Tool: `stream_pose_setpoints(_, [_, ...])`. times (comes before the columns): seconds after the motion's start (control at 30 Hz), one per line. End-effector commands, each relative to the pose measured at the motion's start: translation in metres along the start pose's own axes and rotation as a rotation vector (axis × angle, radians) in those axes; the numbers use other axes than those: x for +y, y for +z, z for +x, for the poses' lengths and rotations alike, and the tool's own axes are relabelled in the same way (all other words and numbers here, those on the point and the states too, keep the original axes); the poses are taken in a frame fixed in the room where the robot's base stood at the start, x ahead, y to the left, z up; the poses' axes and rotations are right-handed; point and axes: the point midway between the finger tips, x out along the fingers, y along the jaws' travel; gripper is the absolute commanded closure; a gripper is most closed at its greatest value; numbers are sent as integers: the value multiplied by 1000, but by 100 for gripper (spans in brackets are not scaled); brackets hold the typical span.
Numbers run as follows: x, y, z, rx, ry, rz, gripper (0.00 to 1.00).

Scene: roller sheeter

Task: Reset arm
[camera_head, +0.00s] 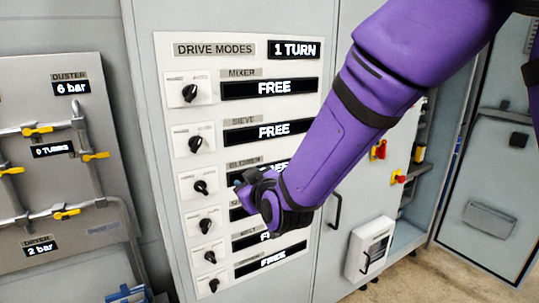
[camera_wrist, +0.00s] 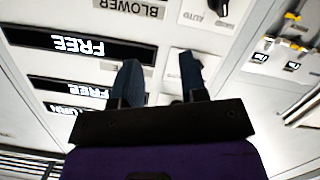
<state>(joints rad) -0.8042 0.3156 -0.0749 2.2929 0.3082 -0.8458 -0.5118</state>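My purple arm reaches in from the upper right in the head view. My gripper (camera_head: 243,186) is in front of the drive modes panel (camera_head: 226,70), beside the blower row's knob (camera_head: 200,187). In the wrist view my gripper (camera_wrist: 160,68) has its two dark blue fingers spread apart, with the pale panel showing between them and nothing held. Panel text is upside down there. The blower label (camera_wrist: 130,8) and a black knob (camera_wrist: 220,8) show at the top. The arm covers part of the lower displays.
A duster panel (camera_head: 85,125) with pipes and yellow valve handles is at the left. Floor (camera_head: 425,280) shows at lower right.

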Motion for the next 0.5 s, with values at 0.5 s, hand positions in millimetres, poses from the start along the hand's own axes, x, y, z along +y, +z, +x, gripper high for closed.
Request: stream_pose_setpoints(0.5, [154,-3,-136,-372,-6,285,61])
